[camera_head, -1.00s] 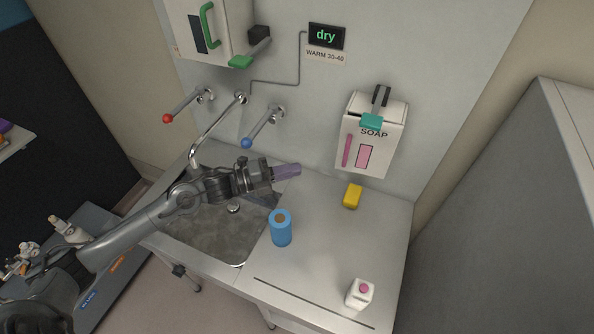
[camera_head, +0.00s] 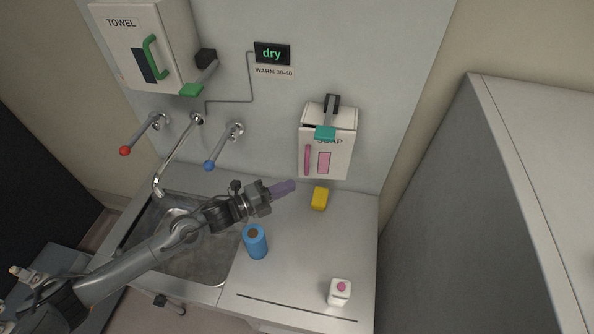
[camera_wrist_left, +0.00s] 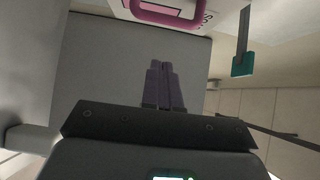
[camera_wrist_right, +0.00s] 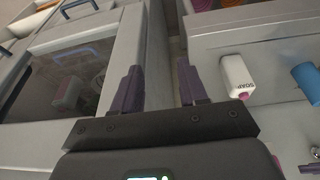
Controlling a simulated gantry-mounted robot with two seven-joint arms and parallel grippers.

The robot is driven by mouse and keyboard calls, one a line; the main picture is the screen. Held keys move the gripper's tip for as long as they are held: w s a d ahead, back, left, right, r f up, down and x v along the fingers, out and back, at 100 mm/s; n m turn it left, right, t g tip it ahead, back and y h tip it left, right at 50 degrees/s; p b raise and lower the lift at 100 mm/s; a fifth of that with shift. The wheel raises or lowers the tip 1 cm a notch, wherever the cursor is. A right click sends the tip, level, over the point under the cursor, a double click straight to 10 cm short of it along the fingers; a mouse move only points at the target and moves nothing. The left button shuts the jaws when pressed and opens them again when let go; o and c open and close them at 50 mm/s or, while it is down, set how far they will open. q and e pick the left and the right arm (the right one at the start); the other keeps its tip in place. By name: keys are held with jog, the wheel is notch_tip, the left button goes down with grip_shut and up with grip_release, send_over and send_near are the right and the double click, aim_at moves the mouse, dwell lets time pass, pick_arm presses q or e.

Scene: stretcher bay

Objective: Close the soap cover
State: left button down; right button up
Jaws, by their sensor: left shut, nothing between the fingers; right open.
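The white soap dispenser (camera_head: 338,163) hangs on the wall right of centre in the head view. Its front carries a pink handle (camera_head: 307,160) and a pink window, and a teal-tipped lever (camera_head: 325,132) hangs over the top. I cannot tell how far its cover stands open. My left gripper (camera_head: 291,186) is shut and empty, below and left of the dispenser. In the left wrist view its fingers (camera_wrist_left: 162,68) are together, below the pink handle (camera_wrist_left: 165,12) and apart from it. My right gripper (camera_wrist_right: 159,68) is open and empty; it shows only in its wrist view.
A yellow block (camera_head: 319,199) sits on the counter below the dispenser. A blue cylinder (camera_head: 256,243) stands near the sink (camera_head: 205,262), and a white soap bottle (camera_head: 340,292) at the front. A towel box (camera_head: 125,50) and tap levers are on the wall at left. A grey cabinet stands right.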

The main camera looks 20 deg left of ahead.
pick_arm(q)
jog(key=shift+w+d+p, duration=0.15)
jog(key=shift+w+p, duration=0.05)
jog(key=shift+w, duration=0.8)
jog(key=shift+w+d+p, duration=0.2)
jog(key=shift+w+p, duration=0.05)
jog(key=shift+w, duration=0.7)
jog(key=shift+w+d+p, duration=0.15)
jog(key=shift+w+p, duration=0.05)
jog(key=shift+w, duration=0.8)
jog(key=shift+f, duration=0.1)
jog(key=w+a+b, duration=0.1)
jog(key=w+b, duration=0.1)
jog(key=b, duration=0.1)
jog(key=shift+a, duration=0.35)
jog(key=shift+s, duration=0.1)
jog(key=shift+s, duration=0.1)
